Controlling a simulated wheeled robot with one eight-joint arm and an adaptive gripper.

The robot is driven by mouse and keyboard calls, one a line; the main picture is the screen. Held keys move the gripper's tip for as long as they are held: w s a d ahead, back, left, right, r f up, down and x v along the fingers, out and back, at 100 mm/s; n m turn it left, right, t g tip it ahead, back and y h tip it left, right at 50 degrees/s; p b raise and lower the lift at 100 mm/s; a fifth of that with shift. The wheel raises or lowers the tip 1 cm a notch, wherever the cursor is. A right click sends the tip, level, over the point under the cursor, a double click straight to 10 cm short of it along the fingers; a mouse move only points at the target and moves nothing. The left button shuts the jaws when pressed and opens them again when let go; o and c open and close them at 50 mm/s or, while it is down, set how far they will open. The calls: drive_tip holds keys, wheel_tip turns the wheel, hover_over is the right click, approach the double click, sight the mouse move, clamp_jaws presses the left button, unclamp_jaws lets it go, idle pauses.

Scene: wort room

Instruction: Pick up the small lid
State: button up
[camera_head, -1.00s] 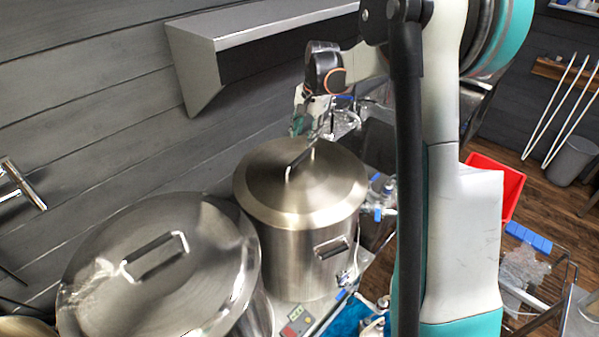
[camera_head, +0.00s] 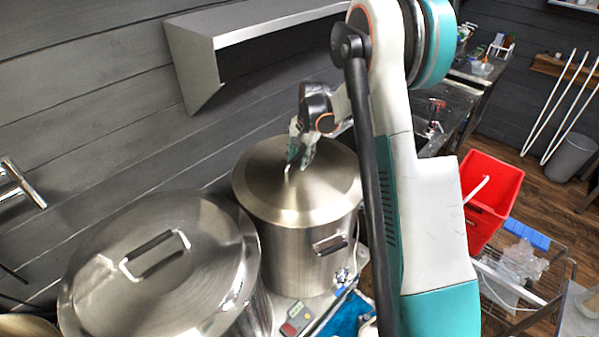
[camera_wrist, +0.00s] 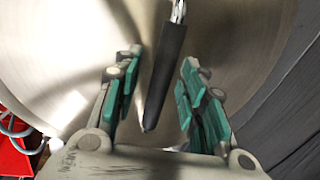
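The small lid (camera_head: 330,187) is a round steel lid lying on the smaller pot (camera_head: 300,250), right of the bigger one. Its black bar handle (camera_wrist: 168,65) stands out in the wrist view, running between my two teal fingers. My gripper (camera_head: 299,160) is at the handle in the head view and hides most of it. In the wrist view my gripper (camera_wrist: 158,100) is open, with a gap between each finger and the handle. The lid's surface fills much of the background there.
A bigger pot with its own lid (camera_head: 200,255) stands close at the left. A grey wall shelf (camera_head: 270,30) hangs above and behind. A red bucket (camera_head: 490,190) is on the right, beyond my arm. A small device (camera_head: 297,318) lies in front of the smaller pot.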

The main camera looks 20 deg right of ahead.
drive_tip(key=shift+f+b, duration=0.25)
drive_tip(key=shift+b, duration=0.2)
idle(0.6)
clamp_jaws()
